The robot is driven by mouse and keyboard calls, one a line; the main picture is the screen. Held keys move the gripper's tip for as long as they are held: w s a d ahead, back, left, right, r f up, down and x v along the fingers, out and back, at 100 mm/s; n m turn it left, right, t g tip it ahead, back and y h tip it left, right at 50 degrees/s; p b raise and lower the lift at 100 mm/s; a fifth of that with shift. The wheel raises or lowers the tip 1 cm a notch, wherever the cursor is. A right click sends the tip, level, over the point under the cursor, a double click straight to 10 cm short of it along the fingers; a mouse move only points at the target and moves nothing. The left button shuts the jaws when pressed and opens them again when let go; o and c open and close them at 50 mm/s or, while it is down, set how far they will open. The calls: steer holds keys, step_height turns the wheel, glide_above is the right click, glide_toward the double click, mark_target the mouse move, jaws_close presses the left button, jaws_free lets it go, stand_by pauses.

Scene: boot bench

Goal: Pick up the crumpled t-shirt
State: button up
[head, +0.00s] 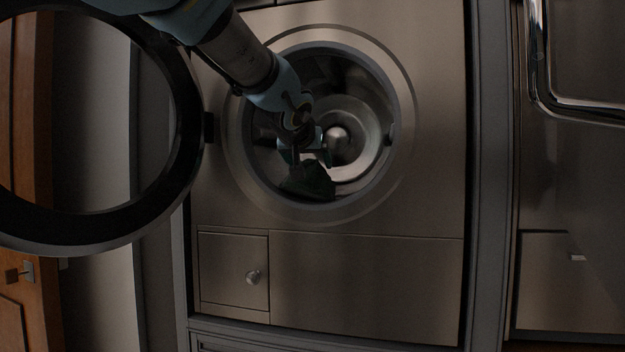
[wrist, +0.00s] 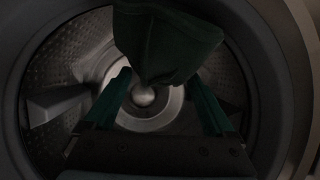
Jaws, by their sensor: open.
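The crumpled t-shirt (head: 309,182) is a dark green-grey heap at the bottom of the washing machine drum, just inside the round opening. In the wrist view the t-shirt (wrist: 165,42) hangs into the top middle of the picture, beyond my fingertips. My gripper (head: 305,158) reaches into the drum opening, just above the t-shirt in the head view. In the wrist view my gripper (wrist: 160,82) has its two green fingers spread wide apart with nothing held between them. Whether a finger touches the cloth is hard to tell in the dim light.
The washing machine drum (head: 372,120) is metal, with a pale round hub at its back. Its round door (head: 190,165) stands open to the left. A small panel with a knob (head: 253,277) is below. A cabinet with a chrome handle (head: 541,85) stands at right.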

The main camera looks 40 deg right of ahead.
steer(key=p+x, duration=0.2)
steer(key=x, duration=0.1)
steer(key=p+x, duration=0.1)
steer(key=x, duration=0.1)
steer(key=shift+w+a+r, duration=0.1)
steer(key=shift+w+r, duration=0.2)
steer(key=shift+w+d+f, duration=0.1)
steer(key=shift+d+f, duration=0.1)
steer(key=shift+d, duration=0.1)
jaws_close()
